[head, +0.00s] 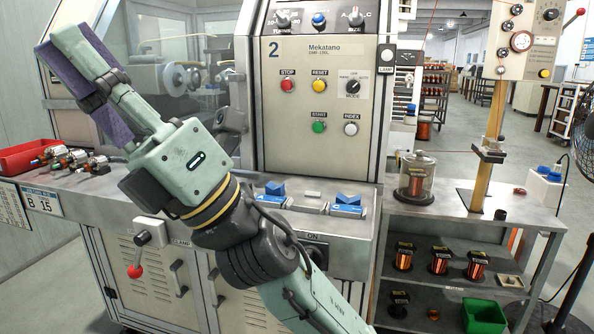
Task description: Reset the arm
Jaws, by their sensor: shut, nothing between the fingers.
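My arm reaches up from the bottom middle of the head view toward the upper left. My gripper (64,42), with pale green links and purple finger pads, is shut and empty. Its fingers lie close together and point to the upper left, in front of the winding machine's window. The arm and gripper hide part of the machine's left front and of the ledge below it.
The machine panel (322,115) has coloured buttons. Armatures (62,158) lie by a red tray (28,157) at left. Blue V-shaped holders (347,204) sit on the ledge. At right, a shelf (450,292) holds copper spools and a green bin (484,316).

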